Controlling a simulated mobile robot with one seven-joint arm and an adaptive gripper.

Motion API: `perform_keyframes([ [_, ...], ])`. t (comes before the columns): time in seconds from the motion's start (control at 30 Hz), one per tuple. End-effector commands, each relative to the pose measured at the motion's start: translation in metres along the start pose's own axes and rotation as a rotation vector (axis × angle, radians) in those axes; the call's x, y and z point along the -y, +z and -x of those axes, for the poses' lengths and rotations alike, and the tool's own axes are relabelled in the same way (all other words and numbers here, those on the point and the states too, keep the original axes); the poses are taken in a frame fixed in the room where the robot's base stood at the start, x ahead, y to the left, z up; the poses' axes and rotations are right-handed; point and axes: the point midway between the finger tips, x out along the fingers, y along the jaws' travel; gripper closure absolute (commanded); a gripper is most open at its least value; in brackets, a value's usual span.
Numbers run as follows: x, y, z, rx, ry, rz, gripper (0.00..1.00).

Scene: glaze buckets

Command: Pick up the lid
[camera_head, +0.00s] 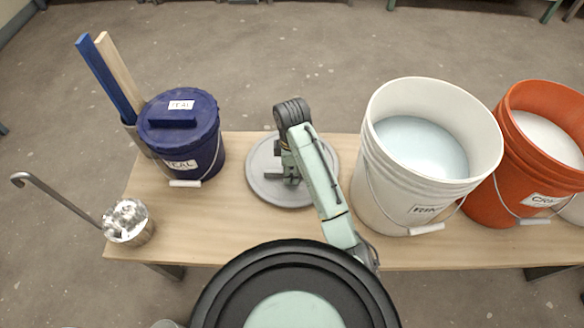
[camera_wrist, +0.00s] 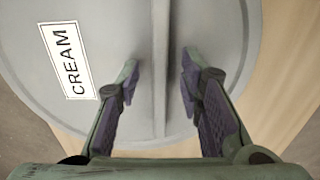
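A round grey lid (camera_head: 272,192) lies flat on the wooden bench, left of the white bucket. In the wrist view the lid (camera_wrist: 205,30) fills most of the picture, with a white label reading CREAM (camera_wrist: 66,61). A straight raised grip bar (camera_wrist: 160,60) runs across it. My gripper (camera_wrist: 159,82) is open over the lid, with one finger on each side of the bar and a gap on both sides. My gripper (camera_head: 283,176) also shows above the lid in the head view, where my arm hides part of the lid.
A blue lidded bucket labelled TEAL (camera_head: 200,150) stands left on the bench (camera_head: 230,235), near upright blue and wooden sticks (camera_head: 108,78) and a metal ladle cup (camera_head: 130,225). A white bucket (camera_head: 375,165) and an orange bucket (camera_head: 515,185), both uncovered, stand right.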

Motion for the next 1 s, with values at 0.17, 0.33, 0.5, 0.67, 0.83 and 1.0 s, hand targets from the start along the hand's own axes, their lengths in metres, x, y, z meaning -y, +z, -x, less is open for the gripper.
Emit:
perform_keyframes([
  [0.17,-0.0001,0.0,0.0011,0.0,0.0,0.0,0.66],
  [0.33,-0.0001,-0.0001,0.0002,0.0,0.0,0.0,0.66],
  [0.5,0.0,-0.0002,-0.0023,-0.001,0.0,-0.001,0.66],
  [0.67,0.0,-0.0002,-0.0041,-0.001,0.0,-0.001,0.66],
  [0.83,0.0,-0.0001,-0.004,-0.001,0.0,-0.001,0.66],
  [1.0,0.0,-0.0001,-0.0039,-0.001,0.0,-0.001,0.71],
])
